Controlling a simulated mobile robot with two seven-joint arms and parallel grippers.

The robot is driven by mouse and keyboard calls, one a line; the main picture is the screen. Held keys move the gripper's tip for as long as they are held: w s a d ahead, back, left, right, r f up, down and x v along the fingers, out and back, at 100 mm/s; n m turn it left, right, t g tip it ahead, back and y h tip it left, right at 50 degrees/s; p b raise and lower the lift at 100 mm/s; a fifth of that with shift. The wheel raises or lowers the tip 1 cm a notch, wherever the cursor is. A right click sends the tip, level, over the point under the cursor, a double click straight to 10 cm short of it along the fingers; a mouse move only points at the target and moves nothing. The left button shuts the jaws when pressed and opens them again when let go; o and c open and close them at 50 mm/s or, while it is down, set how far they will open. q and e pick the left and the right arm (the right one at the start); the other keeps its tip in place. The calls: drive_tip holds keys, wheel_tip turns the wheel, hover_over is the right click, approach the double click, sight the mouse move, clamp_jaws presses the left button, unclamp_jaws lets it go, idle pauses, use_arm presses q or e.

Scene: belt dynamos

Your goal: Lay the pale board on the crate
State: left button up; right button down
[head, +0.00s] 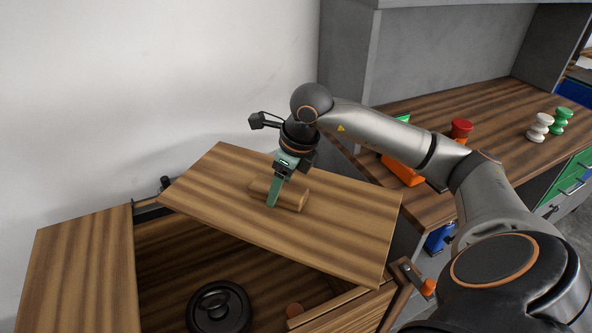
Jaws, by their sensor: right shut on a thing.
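The pale board (330,225) is a flat brown wood-grain panel with a wooden block handle (291,198) on its top face. My right gripper (272,203) is shut on the handle, its green fingers pointing down. The board lies over the back and right part of the open wooden crate (343,312), turned at an angle to it. The crate's front left part stays uncovered. I cannot tell whether the board touches the rim, as its underside is hidden. My left gripper is not in view.
A black round object with a knob (218,308) lies inside the crate. A wooden panel (80,275) is at the left. The bench (495,122) at the right carries a red-topped item (461,129), an orange item (403,171), and white (540,127) and green (561,121) spools.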

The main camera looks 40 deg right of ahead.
sight(295, 182)
drive_tip(key=d+m, duration=0.1)
drive_tip(key=m, duration=0.1)
drive_tip(key=d+m+h+b, duration=0.1)
drive_tip(key=m, duration=0.1)
drive_tip(key=d+f+m, duration=0.1)
drive_tip(key=shift+w+d+m+h+b, duration=0.3)
drive_tip(key=shift+w+d+m, duration=0.05)
drive_tip(key=shift+m, duration=0.05)
drive_tip(key=shift+d+f+m+h+b, duration=0.1)
drive_tip(key=shift+d+m+h+b, duration=0.2)
drive_tip(key=shift+d+m, duration=0.65)
drive_tip(key=shift+m, duration=0.25)
drive_tip(key=f+b, duration=0.3)
drive_tip(key=f, duration=0.1)
drive_tip(key=shift+a, duration=0.2)
use_arm(q)
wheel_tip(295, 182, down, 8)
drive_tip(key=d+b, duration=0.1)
drive_tip(key=b, duration=0.5)
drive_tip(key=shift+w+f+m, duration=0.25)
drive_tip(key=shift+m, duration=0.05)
use_arm(e)
wheel_tip(295, 182, down, 7)
drive_tip(key=shift+f, duration=0.15)
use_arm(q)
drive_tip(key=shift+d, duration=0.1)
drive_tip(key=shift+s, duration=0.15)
